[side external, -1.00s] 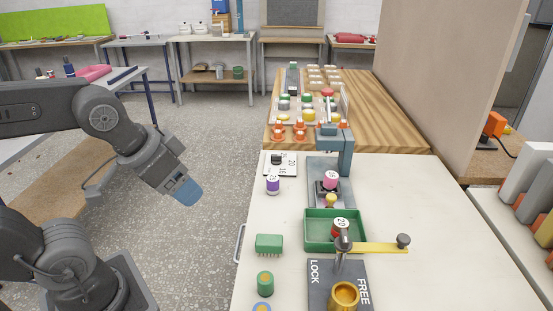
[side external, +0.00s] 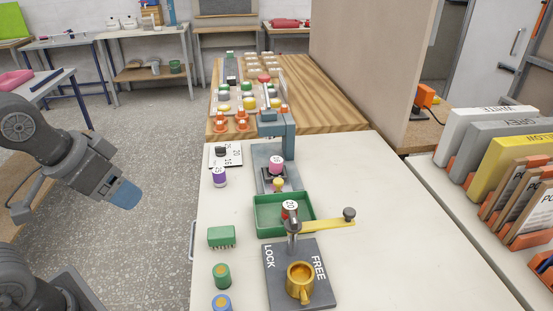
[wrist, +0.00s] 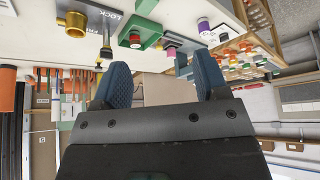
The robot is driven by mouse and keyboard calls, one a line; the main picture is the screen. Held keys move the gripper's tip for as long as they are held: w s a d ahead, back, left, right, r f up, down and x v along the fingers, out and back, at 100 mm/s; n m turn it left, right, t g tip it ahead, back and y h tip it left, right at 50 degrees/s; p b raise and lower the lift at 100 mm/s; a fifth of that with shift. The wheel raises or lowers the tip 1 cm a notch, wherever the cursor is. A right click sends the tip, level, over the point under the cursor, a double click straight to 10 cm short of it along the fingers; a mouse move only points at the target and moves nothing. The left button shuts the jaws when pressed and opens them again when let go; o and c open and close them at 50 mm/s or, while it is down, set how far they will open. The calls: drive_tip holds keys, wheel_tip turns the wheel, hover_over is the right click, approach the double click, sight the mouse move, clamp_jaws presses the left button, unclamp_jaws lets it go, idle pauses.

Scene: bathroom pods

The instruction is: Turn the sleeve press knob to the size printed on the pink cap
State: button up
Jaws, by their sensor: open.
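The sleeve press (side external: 286,140) is a blue-grey frame on a grey base on the pale bench. The pink cap (side external: 276,164) stands upright in it, and it also shows in the wrist view (wrist: 171,51). A number is printed on its top, too small to read surely. A black knob (side external: 220,151) sits on a white plate with size numbers, left of the press. Where the knob points cannot be made out. My gripper (side external: 125,196) hangs left of the bench, well away from knob and cap. Its blue fingers are apart and empty in the wrist view (wrist: 163,85).
A green tray (side external: 264,231) holds a red piece marked 20. A LOCK/FREE plate (side external: 281,285) with a yellow lever (side external: 330,225) and a brass cup is in front.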

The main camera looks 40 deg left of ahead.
idle(0.4)
drive_tip(key=w+a+r+n+y, duration=0.1)
drive_tip(key=w+a+r, duration=0.1)
drive_tip(key=w, duration=0.4)
drive_tip(key=w+a+r+n, duration=0.1)
drive_tip(key=w+r+n, duration=0.1)
drive_tip(key=w, duration=0.4)
drive_tip(key=n+g+y, duration=0.2)
drive_tip(key=n, duration=0.4)
hover_over(220, 147)
drive_tip(key=s+d, duration=0.4)
wheel_tip(220, 147, down, 14)
drive_tip(key=x, duration=1.3)
drive_tip(key=shift+a+f, duration=0.3)
drive_tip(key=shift+f, duration=0.05)
